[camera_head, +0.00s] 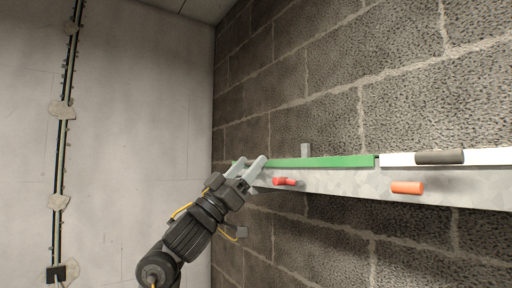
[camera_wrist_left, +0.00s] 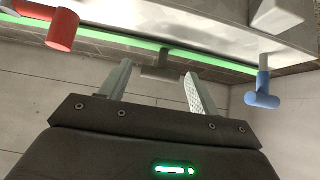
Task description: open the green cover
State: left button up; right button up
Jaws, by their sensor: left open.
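The green cover (camera_head: 325,162) is a long strip lying along the top of a grey metal trunking (camera_head: 340,182) on the block wall. It also shows as a green band in the left wrist view (camera_wrist_left: 112,38). My left gripper (camera_head: 249,163) is at the left end of the trunking, open. In the left wrist view its fingertips (camera_wrist_left: 158,73) point at the green band, with a short dark grey bar (camera_wrist_left: 160,72) between them. I cannot tell whether they touch the bar. The left end of the cover is partly hidden by the gripper in the head view.
A red handle (camera_head: 284,181) and an orange handle (camera_head: 408,187) stick out of the trunking front. A blue handle (camera_wrist_left: 262,99) shows in the left wrist view. A white cover (camera_head: 490,156) with a dark grey grip (camera_head: 439,157) lies right of the green one.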

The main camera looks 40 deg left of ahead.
pick_arm(q)
jog(key=shift+p+x, duration=0.6)
jog(key=shift+x, duration=1.25)
jog(key=c, duration=1.3)
jog(key=shift+r, duration=0.1)
grip_shut()
